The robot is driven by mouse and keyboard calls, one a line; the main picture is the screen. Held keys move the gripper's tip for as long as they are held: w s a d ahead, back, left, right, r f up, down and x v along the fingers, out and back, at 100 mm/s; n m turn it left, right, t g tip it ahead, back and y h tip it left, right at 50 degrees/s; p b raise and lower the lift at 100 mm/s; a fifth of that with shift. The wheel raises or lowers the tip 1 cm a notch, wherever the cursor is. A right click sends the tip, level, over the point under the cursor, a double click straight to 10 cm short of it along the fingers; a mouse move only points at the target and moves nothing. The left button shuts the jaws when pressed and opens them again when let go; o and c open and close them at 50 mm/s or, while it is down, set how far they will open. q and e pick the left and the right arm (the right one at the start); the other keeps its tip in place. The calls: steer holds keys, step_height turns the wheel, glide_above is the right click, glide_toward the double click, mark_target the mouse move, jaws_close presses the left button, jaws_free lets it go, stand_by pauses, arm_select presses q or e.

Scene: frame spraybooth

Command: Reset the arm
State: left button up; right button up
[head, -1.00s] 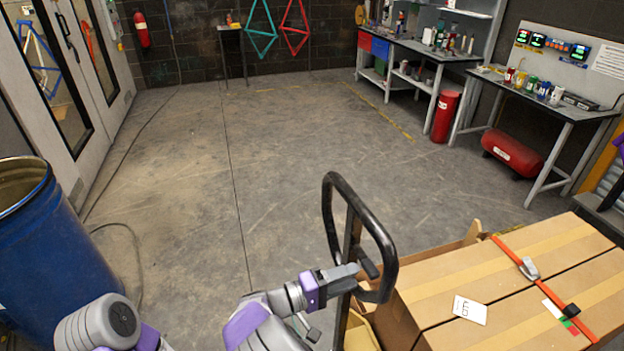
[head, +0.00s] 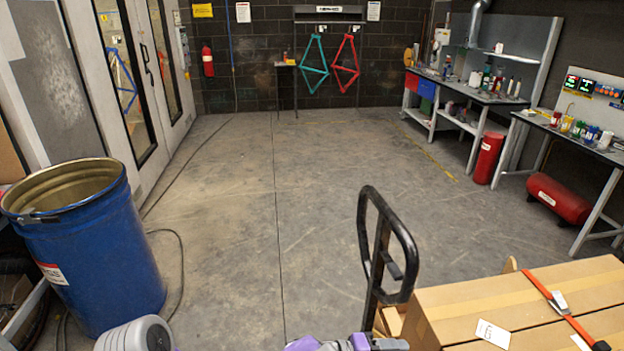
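My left arm shows along the bottom edge, with a grey rounded link at the lower left and purple and grey wrist parts near the middle. My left gripper (head: 388,344) is only partly in view at the bottom edge, beside the lower part of a black hand truck handle (head: 410,250). Its fingertips are not clear, so I cannot tell whether it is open or touches the handle's post. My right arm and gripper are not in view.
Strapped cardboard boxes (head: 465,308) lie at the lower right beside the handle. A blue drum (head: 95,265) stands at left. A hose runs along the left floor. Workbenches and a red tank (head: 557,198) line the right. The middle floor (head: 270,210) is clear.

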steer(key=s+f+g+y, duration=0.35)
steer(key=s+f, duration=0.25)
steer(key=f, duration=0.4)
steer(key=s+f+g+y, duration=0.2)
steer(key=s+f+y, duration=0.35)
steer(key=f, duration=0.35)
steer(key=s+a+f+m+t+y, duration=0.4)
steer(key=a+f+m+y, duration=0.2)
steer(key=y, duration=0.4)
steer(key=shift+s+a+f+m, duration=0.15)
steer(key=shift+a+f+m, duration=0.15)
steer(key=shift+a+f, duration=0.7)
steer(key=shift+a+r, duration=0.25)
